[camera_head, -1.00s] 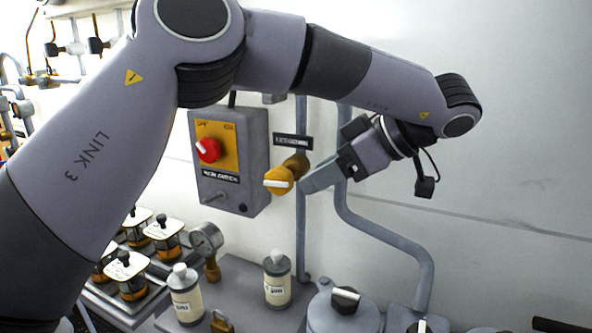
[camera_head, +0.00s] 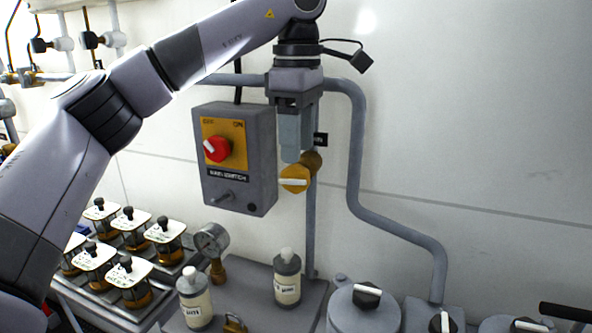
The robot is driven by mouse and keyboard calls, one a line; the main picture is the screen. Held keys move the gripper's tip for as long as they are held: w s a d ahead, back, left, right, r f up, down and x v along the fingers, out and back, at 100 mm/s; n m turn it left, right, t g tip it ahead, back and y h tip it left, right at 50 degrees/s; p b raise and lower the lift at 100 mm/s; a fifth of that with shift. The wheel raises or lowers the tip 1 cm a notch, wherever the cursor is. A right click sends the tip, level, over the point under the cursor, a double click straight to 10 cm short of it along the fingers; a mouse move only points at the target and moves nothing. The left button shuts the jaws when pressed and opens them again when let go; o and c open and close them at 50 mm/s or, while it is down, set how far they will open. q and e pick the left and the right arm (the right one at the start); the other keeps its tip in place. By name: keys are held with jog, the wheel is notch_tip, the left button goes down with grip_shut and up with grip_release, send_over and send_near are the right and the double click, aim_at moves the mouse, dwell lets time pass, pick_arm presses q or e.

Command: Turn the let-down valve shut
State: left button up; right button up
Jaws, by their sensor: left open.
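The let-down valve (camera_head: 294,180) is a yellow round knob with a white pointer bar lying about level. It sits on a brass body on a vertical grey pipe at the wall. My left gripper (camera_head: 292,155) points down from above, its open fingers just over the top of the knob. They overlap the valve's dark label, of which only the end shows. I cannot tell whether the fingertips touch the knob. My right gripper is not in view.
A grey switch box (camera_head: 237,195) with a red knob hangs close left of the valve. Below stand a pressure gauge (camera_head: 211,240), two labelled bottles (camera_head: 287,282) and a grey lidded vessel (camera_head: 362,312). A bent pipe (camera_head: 355,170) runs to the right. The wall at right is bare.

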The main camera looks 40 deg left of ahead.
aim_at(297, 171)
pick_arm(q)
jog(key=shift+f, duration=2.75)
jog(key=c, duration=1)
